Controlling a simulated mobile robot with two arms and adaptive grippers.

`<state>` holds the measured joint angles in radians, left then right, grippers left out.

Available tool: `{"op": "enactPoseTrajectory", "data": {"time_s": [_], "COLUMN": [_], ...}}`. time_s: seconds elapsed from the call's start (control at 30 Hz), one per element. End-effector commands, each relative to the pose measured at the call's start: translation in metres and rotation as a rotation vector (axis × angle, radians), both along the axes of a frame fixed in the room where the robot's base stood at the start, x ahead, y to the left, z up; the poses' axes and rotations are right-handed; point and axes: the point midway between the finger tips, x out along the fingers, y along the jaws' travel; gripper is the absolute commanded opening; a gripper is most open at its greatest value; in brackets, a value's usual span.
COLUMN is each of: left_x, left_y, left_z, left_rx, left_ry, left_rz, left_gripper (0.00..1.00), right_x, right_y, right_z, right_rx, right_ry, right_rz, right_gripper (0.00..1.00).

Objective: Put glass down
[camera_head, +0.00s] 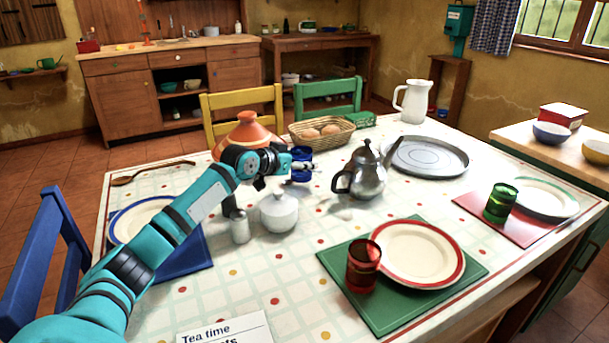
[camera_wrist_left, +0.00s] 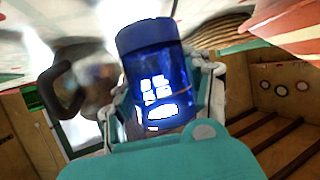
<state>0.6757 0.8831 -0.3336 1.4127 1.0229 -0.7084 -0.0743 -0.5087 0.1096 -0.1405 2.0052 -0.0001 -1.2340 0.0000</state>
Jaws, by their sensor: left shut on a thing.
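A blue glass (camera_head: 301,163) is held in my left gripper (camera_head: 303,165), above or at the dotted tablecloth in the middle of the table. In the left wrist view the blue glass (camera_wrist_left: 158,80) fills the space between the two fingers (camera_wrist_left: 165,95), which are shut on it. I cannot tell whether its base touches the table (camera_head: 290,265). The gripper hides part of the glass in the head view. My right gripper does not show in either view.
A metal teapot (camera_head: 367,175) stands just right of the glass. A white sugar bowl (camera_head: 279,211), an orange tagine (camera_head: 247,132) and a bread basket (camera_head: 322,131) are close around it. A red glass (camera_head: 363,267) stands on the green placemat and a green glass (camera_head: 499,203) on the red one.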

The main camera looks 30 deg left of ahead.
Motion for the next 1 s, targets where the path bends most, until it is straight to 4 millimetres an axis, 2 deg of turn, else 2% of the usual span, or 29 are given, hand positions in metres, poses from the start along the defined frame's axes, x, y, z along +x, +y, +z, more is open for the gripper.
{"op": "enactPoseTrajectory", "data": {"time_s": [0.1, 0.2, 0.57, 0.6, 0.77, 1.0], "left_x": [0.000, 0.000, 0.000, 0.000, 0.000, 0.000], "left_y": [-0.001, 0.000, 0.000, 0.000, 0.000, 0.000], "left_z": [-0.021, -0.031, -0.034, -0.035, -0.035, -0.035], "left_rx": [-0.002, -0.002, -0.001, -0.001, -0.001, -0.001], "left_ry": [0.003, 0.001, 0.000, 0.001, 0.002, 0.001], "left_rz": [0.000, 0.000, 0.000, -0.001, -0.001, 0.000], "left_gripper": [0.13, 0.13, 0.13, 0.52, 0.72, 0.73], "right_x": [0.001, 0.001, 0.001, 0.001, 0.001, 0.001], "right_y": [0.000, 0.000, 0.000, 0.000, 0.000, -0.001], "right_z": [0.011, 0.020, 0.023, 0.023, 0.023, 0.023], "right_rx": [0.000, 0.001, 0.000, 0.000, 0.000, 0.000], "right_ry": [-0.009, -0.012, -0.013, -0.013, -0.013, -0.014], "right_rz": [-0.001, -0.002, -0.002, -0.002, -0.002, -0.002], "right_gripper": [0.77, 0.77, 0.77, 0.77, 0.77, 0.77]}}
